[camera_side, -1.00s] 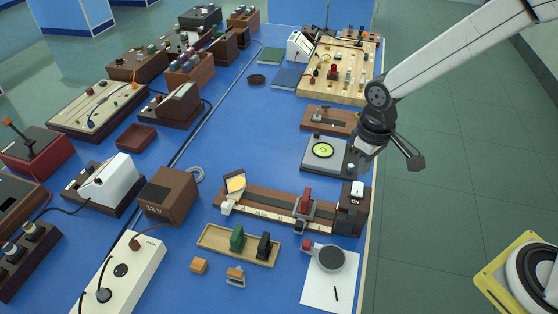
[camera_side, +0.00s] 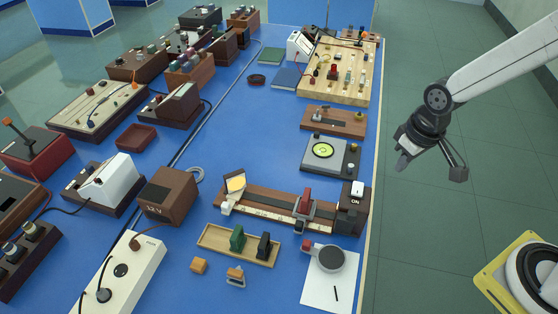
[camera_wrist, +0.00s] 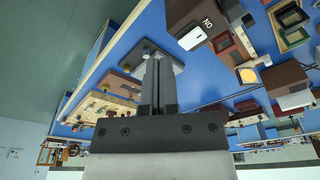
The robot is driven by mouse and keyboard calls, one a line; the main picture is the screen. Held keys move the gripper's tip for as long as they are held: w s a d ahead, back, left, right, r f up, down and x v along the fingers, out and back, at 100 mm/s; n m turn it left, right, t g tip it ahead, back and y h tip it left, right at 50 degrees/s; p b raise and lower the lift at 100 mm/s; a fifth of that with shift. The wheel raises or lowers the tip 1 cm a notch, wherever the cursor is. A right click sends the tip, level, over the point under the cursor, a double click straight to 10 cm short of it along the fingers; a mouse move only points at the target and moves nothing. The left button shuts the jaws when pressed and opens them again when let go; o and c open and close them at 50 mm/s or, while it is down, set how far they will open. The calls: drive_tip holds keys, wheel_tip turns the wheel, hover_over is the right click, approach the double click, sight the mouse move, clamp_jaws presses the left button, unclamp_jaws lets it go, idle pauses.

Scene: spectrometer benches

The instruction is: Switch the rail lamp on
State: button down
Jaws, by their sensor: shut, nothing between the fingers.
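The rail lamp is a dark brown box (camera_side: 351,218) at the right end of a wooden rail (camera_side: 262,203). It bears an "ON" label and a white switch (camera_side: 357,188); the switch also shows in the wrist view (camera_wrist: 191,38). A small card (camera_side: 235,184) at the rail's left end carries a pale yellow round spot, bright in the wrist view (camera_wrist: 247,75). My gripper (camera_side: 402,165) is off the table's right edge, right of and beyond the lamp box, touching nothing. In the wrist view its fingers (camera_wrist: 158,70) are together and empty.
A grey instrument with a round green display (camera_side: 325,151) stands beyond the rail. A tray (camera_side: 215,240) with green and black holders lies in front of the rail. White paper (camera_side: 318,289) with a round grey piece lies near the right edge.

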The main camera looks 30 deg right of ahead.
drive_tip(key=shift+m+t, duration=0.4)
drive_tip(key=shift+m, duration=0.1)
drive_tip(key=s+d, duration=0.2)
drive_tip(key=s, duration=0.1)
drive_tip(key=shift+d+r, duration=0.1)
drive_tip(key=shift+d, duration=0.2)
wheel_tip(320, 180, up, 6)
drive_tip(key=n+g, duration=0.3)
drive_tip(key=n, duration=0.6)
hover_over(357, 184)
drive_tip(key=shift+s+f, duration=0.1)
drive_tip(key=shift+f, duration=0.2)
drive_tip(key=shift+t, duration=0.3)
wheel_tip(357, 184, down, 14)
drive_tip(key=shift+r, duration=0.15)
